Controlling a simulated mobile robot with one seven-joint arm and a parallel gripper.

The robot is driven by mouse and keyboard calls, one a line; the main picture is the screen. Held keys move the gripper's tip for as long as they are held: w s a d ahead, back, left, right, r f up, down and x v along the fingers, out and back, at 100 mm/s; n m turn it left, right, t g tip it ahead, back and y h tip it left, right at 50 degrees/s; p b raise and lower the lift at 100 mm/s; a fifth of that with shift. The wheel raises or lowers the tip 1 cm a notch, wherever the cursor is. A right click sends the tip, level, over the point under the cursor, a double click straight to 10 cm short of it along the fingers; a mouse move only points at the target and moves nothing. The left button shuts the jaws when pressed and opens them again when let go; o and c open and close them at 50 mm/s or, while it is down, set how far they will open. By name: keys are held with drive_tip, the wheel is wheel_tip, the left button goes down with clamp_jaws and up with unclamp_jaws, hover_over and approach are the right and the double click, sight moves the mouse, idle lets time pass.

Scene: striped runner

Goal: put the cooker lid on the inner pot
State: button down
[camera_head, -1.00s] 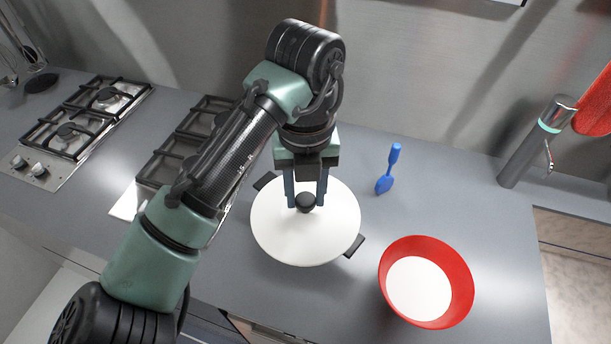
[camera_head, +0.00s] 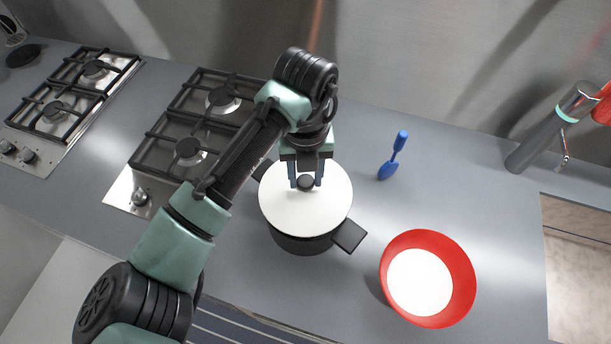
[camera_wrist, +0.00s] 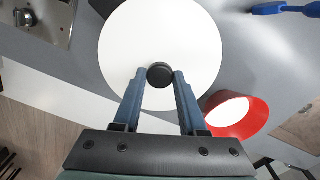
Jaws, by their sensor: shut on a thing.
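The cooker lid (camera_head: 301,211) is a white disc with a round black knob. My gripper (camera_head: 305,183) is shut on that knob, and the knob also shows between the fingers (camera_wrist: 160,77) in the wrist view. The inner pot (camera_head: 299,243) is black with two side handles and stands on the grey counter. The lid is over the pot's mouth and hides its inside. In the head view the lid lies at the rim or very close above it; I cannot tell whether it touches.
A red bowl (camera_head: 463,285) with a white inside stands right of the pot. A blue spatula-like utensil (camera_head: 394,156) is behind it. The counter between pot and tap is mostly clear.

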sight(306, 181)
drive_tip(key=shift+f, duration=0.95)
drive_tip(key=shift+f+b, duration=0.4)
drive_tip(key=shift+f, duration=0.25)
drive_tip(key=shift+c, duration=2.3)
unclamp_jaws()
drive_tip(key=shift+r, duration=0.2)
drive_tip(key=shift+r+p, duration=0.35)
drive_tip(key=shift+p, duration=0.1)
wheel_tip(306, 181, up, 12)
drive_tip(key=b, duration=0.2)
drive_tip(key=shift+r, duration=0.15)
